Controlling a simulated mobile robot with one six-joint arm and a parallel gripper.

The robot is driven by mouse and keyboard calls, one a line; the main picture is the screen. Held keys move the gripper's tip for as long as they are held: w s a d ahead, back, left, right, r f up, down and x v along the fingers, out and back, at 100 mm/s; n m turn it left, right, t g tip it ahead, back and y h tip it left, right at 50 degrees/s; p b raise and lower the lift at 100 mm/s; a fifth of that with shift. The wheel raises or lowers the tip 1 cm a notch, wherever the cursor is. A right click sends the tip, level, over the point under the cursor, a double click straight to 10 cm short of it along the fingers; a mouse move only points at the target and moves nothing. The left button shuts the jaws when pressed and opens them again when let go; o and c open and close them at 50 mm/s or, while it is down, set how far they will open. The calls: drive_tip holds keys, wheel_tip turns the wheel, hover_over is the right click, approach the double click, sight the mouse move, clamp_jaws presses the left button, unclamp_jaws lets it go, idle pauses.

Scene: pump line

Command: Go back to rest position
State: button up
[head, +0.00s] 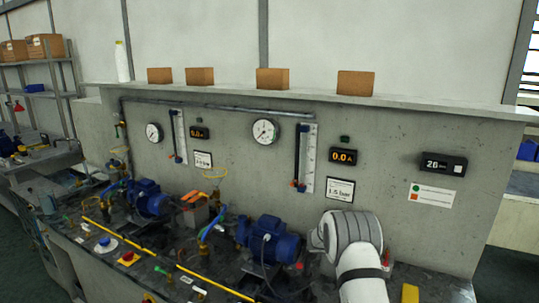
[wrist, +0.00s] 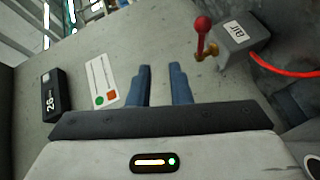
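My gripper (wrist: 161,68) shows in the wrist view as two blue-grey fingers with a gap between them. Nothing is held in the gap, and grey surface shows through it. In the head view my white and grey arm stands at the lower right, in front of the concrete wall; the fingers are hidden there.
Blue pumps (head: 268,239) and hoses crowd the bench left of my arm. A red-knobbed lever (wrist: 203,30) beside a grey AIR box (wrist: 240,32) lies near the fingers in the wrist view.

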drive_tip(key=w+a+r+n+t+y, duration=0.1)
drive_tip(key=w+a+r+t+y, duration=0.15)
drive_tip(key=a+r+t, duration=0.4)
drive_tip(key=w+a+r+n+t+y, duration=0.1)
drive_tip(key=w+a+r+t+y, duration=0.2)
drive_tip(key=r, duration=0.7)
drive_tip(key=s+a+r+n+t+y, duration=0.1)
drive_tip(key=s+a+r+y, duration=0.2)
drive_tip(key=s+a+y, duration=0.15)
drive_tip(key=s+a+r+n+y, duration=0.1)
drive_tip(key=s+a+r+y, duration=0.25)
drive_tip(key=s, duration=0.25)
drive_tip(key=s+a+f+g+y, duration=0.1)
drive_tip(key=s+a+g+y, duration=0.15)
drive_tip(key=s, duration=0.65)
drive_tip(key=s+a+f+g+y, duration=0.1)
drive_tip(key=s+a+g, duration=0.15)
drive_tip(key=s, duration=0.65)
drive_tip(key=s+d+f+m+g, duration=0.1)
drive_tip(key=s+f+g, duration=0.1)
drive_tip(key=s, duration=0.8)
drive_tip(key=s+d+f+m+g+h, duration=0.1)
drive_tip(key=s+f+g, duration=0.1)
drive_tip(key=s, duration=0.8)
drive_tip(key=shift+f+h, duration=0.3)
drive_tip(key=shift+f, duration=0.35)
